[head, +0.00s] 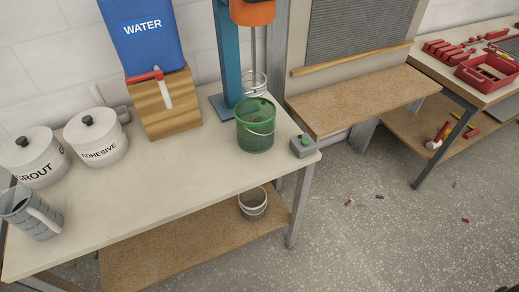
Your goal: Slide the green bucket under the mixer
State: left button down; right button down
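The green bucket (256,128) stands upright on the worktop near its right end. It is translucent, with a thin wire handle hanging on its front side. The mixer (252,14) is an orange head on a blue post, with a grey shaft (253,48) running down behind the bucket. The bucket is in front of the mixer's base (219,104). The shaft's lower tip is hidden or hard to make out. Neither of my grippers is in view.
A grey box with a green button (303,146) sits right of the bucket at the table corner. A blue water tank (143,38) on a wooden stand, grout (33,156) and adhesive (96,137) canisters and a jug (28,211) are left. The worktop's front middle (170,185) is clear.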

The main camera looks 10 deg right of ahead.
aim_at(255, 118)
jog(key=i+j+z, duration=0.25)
jog(key=j, duration=0.25)
jog(key=j+z, duration=0.2)
jog(key=j, duration=0.3)
jog(key=j+z, duration=0.25)
jog(key=j, duration=0.3)
